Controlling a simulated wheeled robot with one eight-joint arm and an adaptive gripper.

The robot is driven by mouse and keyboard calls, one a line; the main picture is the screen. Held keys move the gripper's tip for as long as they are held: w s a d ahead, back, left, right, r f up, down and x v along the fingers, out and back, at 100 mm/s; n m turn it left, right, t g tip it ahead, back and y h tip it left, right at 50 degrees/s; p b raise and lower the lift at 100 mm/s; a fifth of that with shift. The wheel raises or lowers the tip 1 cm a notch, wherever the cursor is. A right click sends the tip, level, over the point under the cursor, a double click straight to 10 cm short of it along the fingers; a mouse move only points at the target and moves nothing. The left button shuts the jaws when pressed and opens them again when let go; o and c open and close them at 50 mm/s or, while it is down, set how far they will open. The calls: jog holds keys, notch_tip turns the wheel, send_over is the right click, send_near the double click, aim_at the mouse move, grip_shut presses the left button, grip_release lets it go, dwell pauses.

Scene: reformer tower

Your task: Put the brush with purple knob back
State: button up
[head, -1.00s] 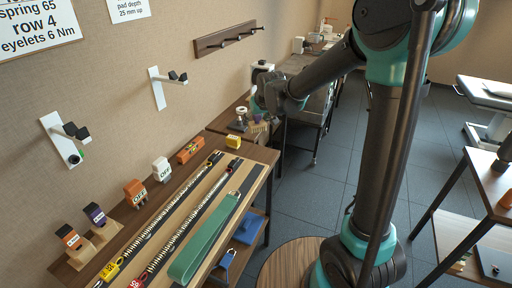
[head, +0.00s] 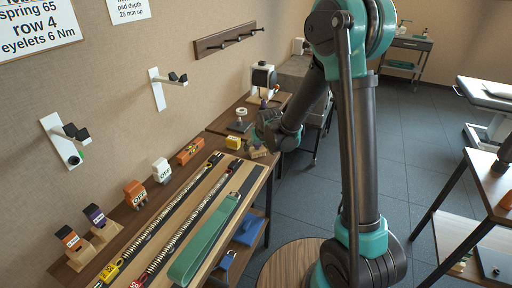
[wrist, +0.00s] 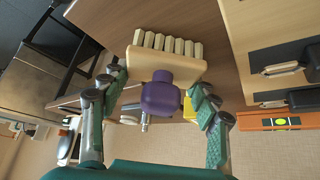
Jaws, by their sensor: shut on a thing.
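The brush (wrist: 165,62) has a pale block body, a row of thick cream bristles and a purple knob (wrist: 162,93). In the wrist view my gripper (wrist: 160,85) has its two green-and-grey fingers on either side of the brush, shut on it. The bristles point away from the palm. In the head view my gripper (head: 270,130) is over the far end of the bench, and the brush (head: 258,153) shows partly below it. I cannot tell whether the bristles touch the surface.
A yellow block (head: 234,142) and an orange level (head: 190,151) lie close by on the bench. A white-topped post (head: 240,118) stands on a dark base behind. Long spring strips and a green strap (head: 205,238) cover the near board (head: 262,160).

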jog(key=o, duration=1)
jog(key=shift+f, duration=0.1)
jog(key=v, duration=1.2)
jog(key=s+d+f+m+h, duration=0.1)
jog(key=s+d+f, duration=0.1)
jog(key=s+d, duration=0.5)
jog(key=s+d+f+m+g+h, duration=0.1)
jog(key=s+d+f+m, duration=0.1)
jog(key=s+d, duration=0.6)
jog(key=s+d+f+m, duration=0.2)
jog(key=s+d, duration=0.5)
jog(key=d, duration=0.1)
jog(key=shift+s+d+f+g+h, duration=0.25)
jog(key=shift+s+f+g+h, duration=0.1)
jog(key=shift+g+h, duration=0.05)
